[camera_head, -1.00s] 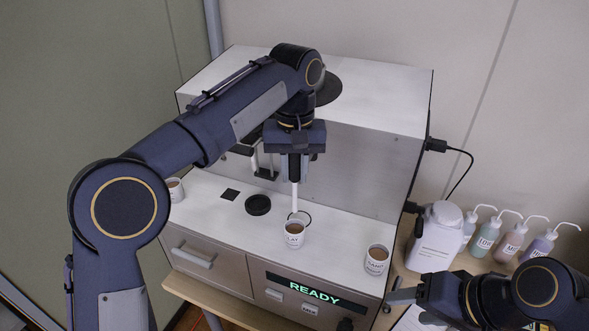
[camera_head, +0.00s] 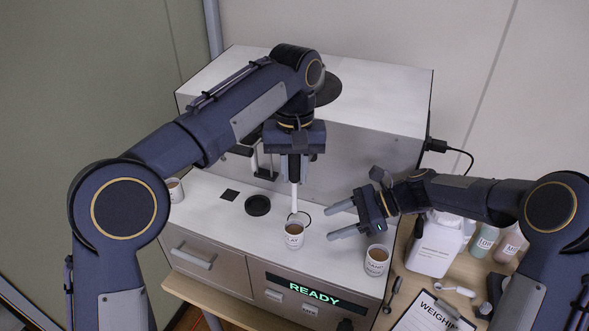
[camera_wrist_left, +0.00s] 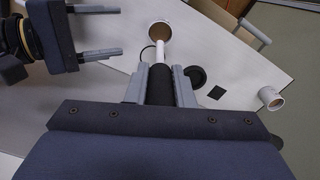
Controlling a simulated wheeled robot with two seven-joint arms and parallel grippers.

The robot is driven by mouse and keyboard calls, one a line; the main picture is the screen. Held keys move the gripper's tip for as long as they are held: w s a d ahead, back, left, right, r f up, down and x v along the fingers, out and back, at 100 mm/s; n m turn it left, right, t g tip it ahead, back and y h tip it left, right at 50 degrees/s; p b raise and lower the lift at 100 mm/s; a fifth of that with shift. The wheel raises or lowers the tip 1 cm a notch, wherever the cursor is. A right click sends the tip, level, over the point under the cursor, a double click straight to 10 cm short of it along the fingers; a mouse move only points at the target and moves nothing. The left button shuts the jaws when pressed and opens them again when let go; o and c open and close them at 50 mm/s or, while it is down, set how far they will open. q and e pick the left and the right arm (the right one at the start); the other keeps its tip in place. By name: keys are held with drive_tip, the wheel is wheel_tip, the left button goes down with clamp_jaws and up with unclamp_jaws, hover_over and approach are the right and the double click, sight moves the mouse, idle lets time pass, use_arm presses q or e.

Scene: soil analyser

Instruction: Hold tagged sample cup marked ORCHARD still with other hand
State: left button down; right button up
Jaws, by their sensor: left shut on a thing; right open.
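My left gripper (camera_head: 294,172) is shut on a black-handled probe with a white rod (camera_head: 295,197); it also shows in the left wrist view (camera_wrist_left: 160,88). The rod points down at a white cup of brown soil (camera_head: 293,236); whether its tip is in the soil I cannot tell. That cup's label seems to end in "LAY". My right gripper (camera_head: 335,220) is open and empty, to the right of this cup and apart from it. Another labelled cup (camera_head: 377,260) stands at the deck's right, and a third (camera_head: 175,190) at the left. I cannot read ORCHARD on any label.
The cups stand on the white deck of an analyser (camera_head: 225,208) whose display (camera_head: 315,289) reads READY. A round black recess (camera_head: 258,205) lies left of the middle cup. A white jug (camera_head: 434,245), bottles and a clipboard (camera_head: 430,314) are on the right.

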sight(299, 235)
drive_tip(key=shift+x, duration=5.1)
drive_tip(key=c, duration=0.8)
drive_tip(key=shift+c, duration=0.8)
use_arm(q)
drive_tip(key=shift+s+r, duration=0.1)
use_arm(e)
drive_tip(key=shift+f, duration=0.1)
